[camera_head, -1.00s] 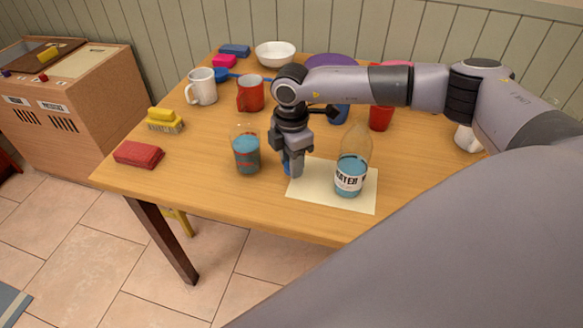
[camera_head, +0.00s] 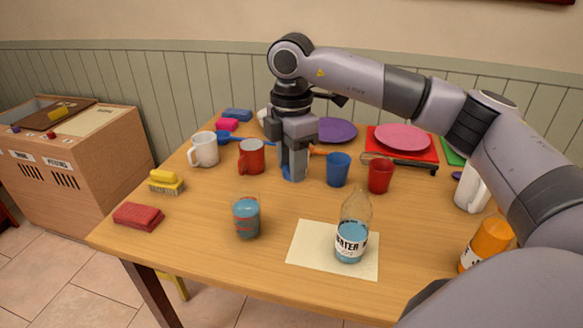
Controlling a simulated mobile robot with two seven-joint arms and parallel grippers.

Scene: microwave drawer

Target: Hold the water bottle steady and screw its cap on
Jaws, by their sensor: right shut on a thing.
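The water bottle (camera_head: 351,240) is clear with blue water and a white label. It stands upright on a pale paper sheet (camera_head: 308,256), with no cap seen on its neck. My right gripper (camera_head: 292,176) points down, behind and left of the bottle and apart from it. It is shut on a small blue thing, apparently the cap (camera_head: 287,177), mostly hidden between the fingers. My left gripper is not in view.
A glass of blue liquid (camera_head: 246,217) stands left of the bottle. A red mug (camera_head: 251,157), blue cup (camera_head: 338,170) and red cup (camera_head: 380,176) stand around my gripper. An orange bottle (camera_head: 487,243) is at right.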

